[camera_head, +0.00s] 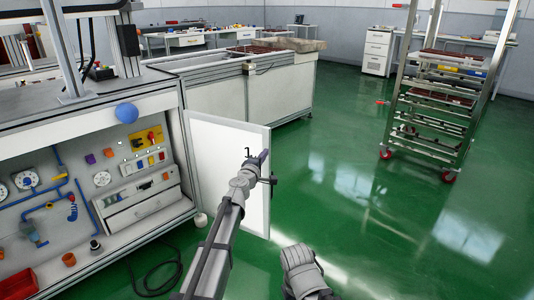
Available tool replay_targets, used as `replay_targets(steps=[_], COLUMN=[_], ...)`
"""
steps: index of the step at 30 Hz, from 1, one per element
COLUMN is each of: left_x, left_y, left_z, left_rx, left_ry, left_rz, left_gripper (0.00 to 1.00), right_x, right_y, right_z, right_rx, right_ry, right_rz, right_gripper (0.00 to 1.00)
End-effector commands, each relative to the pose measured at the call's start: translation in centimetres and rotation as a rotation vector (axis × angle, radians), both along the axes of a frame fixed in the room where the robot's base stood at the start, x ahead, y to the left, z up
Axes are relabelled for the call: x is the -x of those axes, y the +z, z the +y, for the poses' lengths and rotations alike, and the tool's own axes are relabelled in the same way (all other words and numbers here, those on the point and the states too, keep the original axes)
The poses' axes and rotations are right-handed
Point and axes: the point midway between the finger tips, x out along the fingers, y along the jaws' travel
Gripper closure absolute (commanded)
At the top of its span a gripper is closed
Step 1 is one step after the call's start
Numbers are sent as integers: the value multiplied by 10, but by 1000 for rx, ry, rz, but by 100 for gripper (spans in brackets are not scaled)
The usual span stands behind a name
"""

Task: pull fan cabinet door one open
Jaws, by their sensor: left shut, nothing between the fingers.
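Fan cabinet door one (222,160) is a white panel in a grey frame, marked "1". It stands swung out to the right from the cabinet (150,80), and the cabinet's inside shows. My left gripper (262,160) is at the free edge of the door, shut and empty. It hides part of that edge, and I cannot tell whether it touches the door. A grey link of my right arm shows at the bottom, and no right fingers are visible.
Inside the cabinet are blue pipes (40,200), gauges and a white drawer unit (143,205). A black cable (155,278) lies on the green floor below. A wheeled metal rack (440,110) stands at the right. The floor between door and rack is clear.

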Motion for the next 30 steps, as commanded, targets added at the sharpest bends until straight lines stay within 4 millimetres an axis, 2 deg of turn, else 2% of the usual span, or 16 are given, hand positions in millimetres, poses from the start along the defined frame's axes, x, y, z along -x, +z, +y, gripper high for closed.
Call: replay_targets(steps=[2, 12, 16, 22, 26, 29, 30], left_x=[18, 87, 100, 104, 120, 147, 162], left_y=[0, 0, 0, 0, -7, -28, -41], left_z=[4, -24, -30, -33, -44, -58, -62], left_rx=[0, 0, 0, -10, -128, -320, -411], left_ry=[-1, -3, -1, -9, -100, -246, -314], left_rz=[0, 0, 0, -1, -10, 6, 25], left_gripper=[100, 100, 100, 100, 100, 100, 100], right_x=[0, 0, 0, 0, 0, 0, 0], right_y=[0, 0, 0, 0, 0, 0, 0], right_z=[0, 0, 0, 0, 0, 0, 0], right_rx=[0, 0, 0, 0, 0, 0, 0], right_ry=[0, 0, 0, 0, 0, 0, 0], right_rz=[0, 0, 0, 0, 0, 0, 0], right_gripper=[50, 50, 50, 50, 50, 50, 50])
